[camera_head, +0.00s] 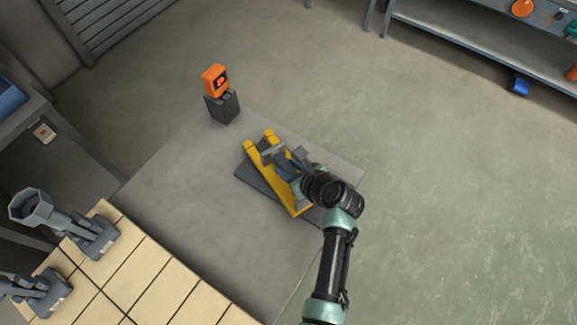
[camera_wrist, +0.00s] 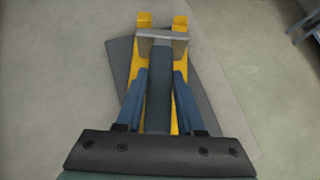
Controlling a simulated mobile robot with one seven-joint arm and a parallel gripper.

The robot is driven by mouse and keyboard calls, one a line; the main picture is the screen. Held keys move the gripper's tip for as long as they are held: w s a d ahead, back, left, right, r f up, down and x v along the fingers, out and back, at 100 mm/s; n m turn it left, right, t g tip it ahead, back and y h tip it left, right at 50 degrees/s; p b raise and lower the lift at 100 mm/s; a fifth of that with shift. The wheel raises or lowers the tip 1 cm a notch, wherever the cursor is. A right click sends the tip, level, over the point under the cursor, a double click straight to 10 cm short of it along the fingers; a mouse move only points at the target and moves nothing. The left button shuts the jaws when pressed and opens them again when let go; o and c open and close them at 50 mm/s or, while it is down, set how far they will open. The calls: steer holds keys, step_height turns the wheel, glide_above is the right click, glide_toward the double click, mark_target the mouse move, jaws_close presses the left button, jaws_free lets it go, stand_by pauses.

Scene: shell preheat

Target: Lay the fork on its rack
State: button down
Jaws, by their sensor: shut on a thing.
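The fork (camera_wrist: 160,38) shows as a dark handle with a light grey crosspiece at its far end; its prongs are not clear. My gripper (camera_wrist: 160,100) has its blue fingers on both sides of the handle and is shut on it. The yellow rack (camera_wrist: 180,22), with two raised ends, lies beneath the fork on a dark plate. The crosspiece appears just in front of the raised ends. In the head view my gripper (camera_head: 287,170) is over the rack (camera_head: 250,148), hiding part of it. I cannot tell whether the fork touches the rack.
The dark plate (camera_head: 250,178) lies on a grey platform (camera_head: 165,185). An orange device (camera_head: 215,80) on a dark block (camera_head: 223,108) stands at its back corner. Grey holders (camera_head: 95,237) stand on a tiled bench at lower left.

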steer(key=c, duration=0.5)
jaws_free()
steer(key=shift+r, duration=0.1)
steer(key=v, duration=1.2)
steer(key=w+r+n+t+h, duration=0.1)
steer(key=w+r+n+t, duration=0.3)
steer(key=r, duration=0.7)
steer(key=w+r+n+t+h, duration=0.25)
steer(key=r+n, duration=0.45)
steer(key=r, duration=0.4)
steer(key=w+r+n+t+h, duration=0.1)
steer(key=w+r+n+t, duration=0.3)
steer(key=r, duration=0.7)
steer(key=s+a+r+n+t, duration=0.2)
steer(key=s+r+n, duration=0.2)
steer(key=r, duration=0.5)
steer(key=s+a+r+n+t, duration=0.2)
steer(key=s+r+n, duration=0.3)
steer(key=r, duration=0.5)
steer(key=s+a+r+n+t+h, duration=0.1)
steer(key=s+r+n+t, duration=0.3)
steer(key=r, duration=0.6)
steer(key=shift+s+a+n+t+b, duration=0.3)
steer(key=shift+s+a+n, duration=0.45)
steer(key=shift+n, duration=0.15)
